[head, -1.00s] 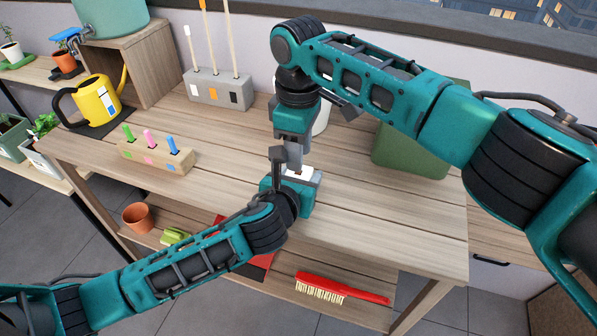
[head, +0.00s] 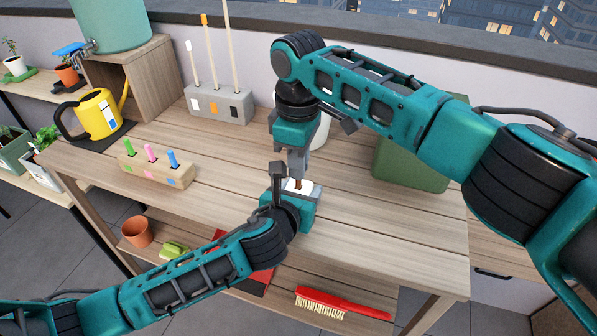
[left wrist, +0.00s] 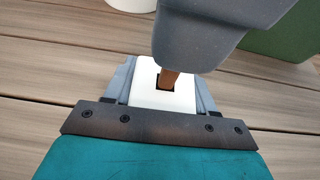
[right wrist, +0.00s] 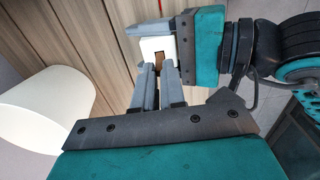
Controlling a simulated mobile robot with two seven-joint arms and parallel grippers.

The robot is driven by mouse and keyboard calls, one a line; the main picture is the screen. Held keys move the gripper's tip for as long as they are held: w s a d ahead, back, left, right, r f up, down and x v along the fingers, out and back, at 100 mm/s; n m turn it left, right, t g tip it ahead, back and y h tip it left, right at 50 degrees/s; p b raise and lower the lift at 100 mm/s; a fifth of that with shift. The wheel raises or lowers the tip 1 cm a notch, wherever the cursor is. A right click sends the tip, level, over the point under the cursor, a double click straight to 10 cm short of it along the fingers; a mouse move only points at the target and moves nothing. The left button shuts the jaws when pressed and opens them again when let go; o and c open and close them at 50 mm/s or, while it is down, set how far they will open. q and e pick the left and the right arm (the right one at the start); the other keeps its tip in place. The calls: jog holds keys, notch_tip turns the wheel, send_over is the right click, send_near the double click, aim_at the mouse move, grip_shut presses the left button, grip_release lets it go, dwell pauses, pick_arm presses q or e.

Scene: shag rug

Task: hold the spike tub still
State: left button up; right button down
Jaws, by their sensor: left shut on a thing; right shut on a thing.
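The spike tub is a small white block-like tub (head: 291,184) with a square dark hole in its top, upright over the table; it also shows in the left wrist view (left wrist: 150,95) and right wrist view (right wrist: 148,47). My left gripper (head: 300,190) is shut on it, with grey fingers on either side. My right gripper (head: 298,168) points down just above the tub, shut on a brown wooden spike (left wrist: 170,79). The spike's lower end is at the tub's hole; how deep it sits cannot be told. My right fingers hide its upper part.
A peg block (head: 157,170) and a grey block with tall stakes (head: 220,105) stand left on the slatted table (head: 390,235). A yellow watering can (head: 98,110) is farther left. A white pot (head: 321,132) and green bin (head: 410,165) stand behind my right arm. The front right is clear.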

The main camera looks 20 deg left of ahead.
notch_tip(320, 180, up, 10)
jog(key=shift+f, duration=0.15)
pick_arm(q)
jog(key=o, duration=1.1)
jog(key=v, duration=1.2)
